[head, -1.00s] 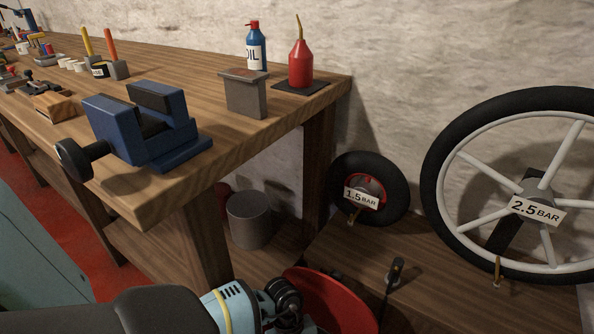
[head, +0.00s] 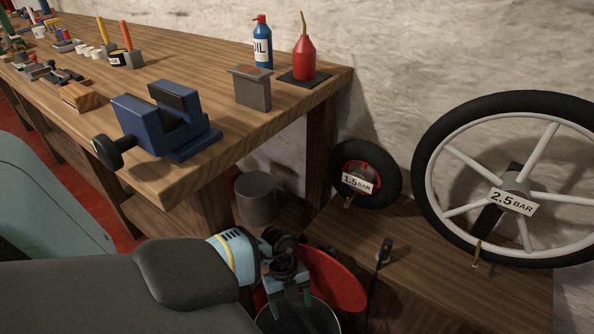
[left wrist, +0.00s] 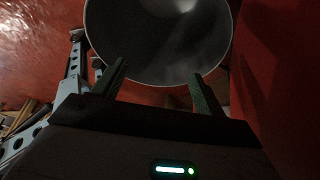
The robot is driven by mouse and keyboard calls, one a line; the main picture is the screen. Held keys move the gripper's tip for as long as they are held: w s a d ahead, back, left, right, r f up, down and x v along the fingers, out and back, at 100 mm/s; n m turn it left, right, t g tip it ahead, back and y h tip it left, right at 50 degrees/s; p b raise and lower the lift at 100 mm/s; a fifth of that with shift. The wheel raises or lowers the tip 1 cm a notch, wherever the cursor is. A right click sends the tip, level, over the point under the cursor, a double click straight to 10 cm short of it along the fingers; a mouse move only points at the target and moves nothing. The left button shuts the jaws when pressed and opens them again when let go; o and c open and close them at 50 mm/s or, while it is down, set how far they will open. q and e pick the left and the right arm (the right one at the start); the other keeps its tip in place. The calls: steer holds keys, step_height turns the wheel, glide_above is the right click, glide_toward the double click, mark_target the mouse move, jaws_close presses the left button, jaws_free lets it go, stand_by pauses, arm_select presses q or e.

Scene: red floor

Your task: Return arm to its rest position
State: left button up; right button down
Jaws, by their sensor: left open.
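My left arm comes in from the lower left of the head view and ends in my left gripper (head: 290,296). Its two dark green fingers are apart, with nothing between them. They point down at the rim of a round, open grey bin (head: 300,318). In the left wrist view my left gripper (left wrist: 158,72) is also open, and the bin's empty-looking inside (left wrist: 160,40) lies just past the fingertips. I cannot tell whether the fingers touch the rim. My right gripper is not in view.
A red disc (head: 336,279) stands right beside the gripper. A low wooden shelf (head: 400,290) carries a small tyre (head: 352,178) and a large wheel (head: 520,215). The workbench (head: 190,190) with a blue vise (head: 160,125) rises behind the arm. A grey cylinder (head: 256,200) stands underneath.

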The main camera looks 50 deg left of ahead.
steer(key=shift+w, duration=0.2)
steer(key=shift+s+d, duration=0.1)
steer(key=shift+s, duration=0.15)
arm_select(q)
steer(key=s+d+r+n+t+h+p, duration=0.25)
steer(key=d+r+t+h+p, duration=0.2)
steer(key=d+r, duration=0.4)
steer(key=s+d+r+n+t+h+p, duration=0.2)
steer(key=s+d+r+t+h+p, duration=0.25)
steer(key=d+r+p, duration=0.35)
steer(key=s+a+r+n+t+y+p, duration=0.45)
steer(key=s+r+n+y+p, duration=0.2)
steer(key=r+n+y, duration=0.35)
steer(key=s+n+g+y+p, duration=0.1)
steer(key=s+n+g+p, duration=0.2)
steer(key=s, duration=0.6)
steer(key=shift+s+n+p, duration=0.25)
steer(key=shift+n+p, duration=0.7)
steer(key=shift+n, duration=0.2)
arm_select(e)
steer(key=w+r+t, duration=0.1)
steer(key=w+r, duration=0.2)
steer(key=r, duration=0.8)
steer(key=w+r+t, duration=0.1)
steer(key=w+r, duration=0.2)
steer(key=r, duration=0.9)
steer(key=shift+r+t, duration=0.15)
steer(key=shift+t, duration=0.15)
